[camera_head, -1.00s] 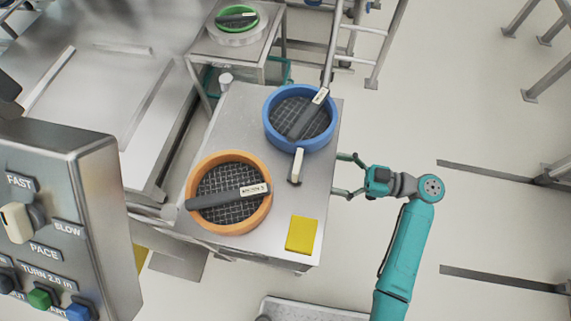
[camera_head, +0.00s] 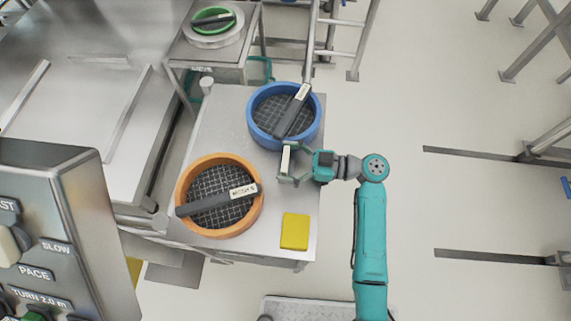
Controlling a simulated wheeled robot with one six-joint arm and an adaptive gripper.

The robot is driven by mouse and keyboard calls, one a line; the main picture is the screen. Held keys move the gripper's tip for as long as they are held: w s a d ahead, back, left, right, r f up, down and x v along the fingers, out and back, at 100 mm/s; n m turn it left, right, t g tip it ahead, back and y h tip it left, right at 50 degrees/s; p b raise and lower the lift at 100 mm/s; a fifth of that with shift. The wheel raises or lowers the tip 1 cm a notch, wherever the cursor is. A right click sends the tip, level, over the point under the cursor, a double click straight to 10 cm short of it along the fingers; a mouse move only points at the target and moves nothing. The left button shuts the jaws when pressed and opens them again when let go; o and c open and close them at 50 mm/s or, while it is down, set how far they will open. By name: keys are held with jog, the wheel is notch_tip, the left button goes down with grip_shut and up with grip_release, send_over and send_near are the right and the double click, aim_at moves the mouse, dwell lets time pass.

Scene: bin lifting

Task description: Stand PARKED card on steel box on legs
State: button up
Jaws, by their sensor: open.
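A small cream card (camera_head: 286,159) stands upright on the steel table, between the blue-rimmed and orange-rimmed sieves; any word on it is too small to read. My gripper (camera_head: 290,165) reaches in from the right, open, with its teal fingers at the far and near sides of the card. I cannot tell whether they touch it. A steel box (camera_head: 75,190) with knobs and labels such as SLOW and PACE fills the lower left, partly cut off by the frame; its legs are not visible.
The table (camera_head: 222,125) also holds the blue-rimmed sieve (camera_head: 258,133), the orange-rimmed sieve (camera_head: 184,180) and a yellow block (camera_head: 295,231). Each sieve has a dark labelled bar across it. A smaller stand (camera_head: 185,50) bears a green-rimmed sieve.

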jog(key=c, duration=1.1)
